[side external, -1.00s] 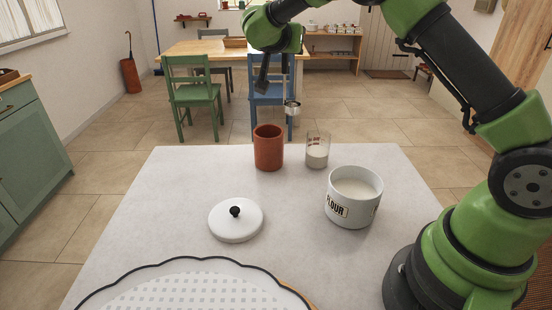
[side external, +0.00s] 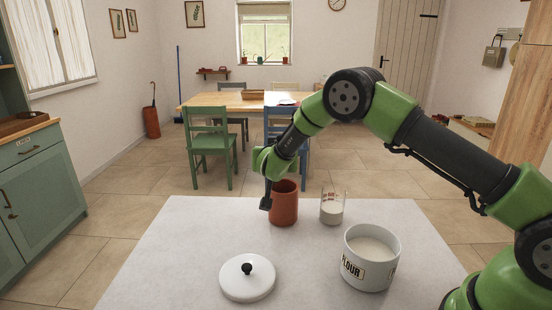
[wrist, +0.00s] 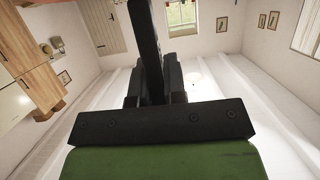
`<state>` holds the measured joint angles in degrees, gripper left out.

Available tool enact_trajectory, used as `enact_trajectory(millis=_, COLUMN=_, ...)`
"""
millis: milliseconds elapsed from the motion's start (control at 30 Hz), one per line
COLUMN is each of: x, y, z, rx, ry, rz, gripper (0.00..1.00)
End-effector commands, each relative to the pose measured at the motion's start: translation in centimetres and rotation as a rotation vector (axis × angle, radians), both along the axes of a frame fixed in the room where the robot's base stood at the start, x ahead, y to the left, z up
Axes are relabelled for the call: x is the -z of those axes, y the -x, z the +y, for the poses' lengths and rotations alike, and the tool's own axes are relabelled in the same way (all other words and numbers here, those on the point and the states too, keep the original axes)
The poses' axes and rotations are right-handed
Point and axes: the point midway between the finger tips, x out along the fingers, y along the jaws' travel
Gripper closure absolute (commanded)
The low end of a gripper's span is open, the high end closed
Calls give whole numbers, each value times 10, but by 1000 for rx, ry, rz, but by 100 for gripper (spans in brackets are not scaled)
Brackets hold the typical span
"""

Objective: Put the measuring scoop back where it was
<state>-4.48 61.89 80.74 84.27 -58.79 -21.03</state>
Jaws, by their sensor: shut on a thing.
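My gripper (side external: 284,179) is at the mouth of the terracotta crock (side external: 284,207), with my wrist just above its rim. Its dark fingers show in the wrist view (wrist: 158,80), shut on the measuring scoop. The scoop's metal cup does not show in either current view; whether it is inside the crock I cannot tell. The white flour canister (side external: 370,275) stands open at the right, with flour (side external: 370,248) inside. Its white lid (side external: 247,281) with a black knob lies on the table to the left. A glass measuring cup (side external: 332,209), partly filled with white, stands right of the crock.
The white table (side external: 180,250) is clear at the left and between lid and crock. The glass stands close to the crock. Chairs (side external: 208,150) and a wooden table (side external: 215,99) are beyond the work table.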

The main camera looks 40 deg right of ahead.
Motion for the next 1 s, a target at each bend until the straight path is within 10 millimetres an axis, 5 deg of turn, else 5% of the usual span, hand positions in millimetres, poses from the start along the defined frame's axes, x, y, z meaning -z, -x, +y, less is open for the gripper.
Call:
enact_trajectory(millis=367, x=5, y=0, z=0, rx=1, ry=2, rz=0, gripper=100)
enact_trajectory(millis=500, x=5, y=0, z=0, rx=1, ry=1, rz=0, gripper=63)
enact_trajectory(millis=1000, x=-6, y=12, z=14, rx=-3, ry=1, rz=0, gripper=62)
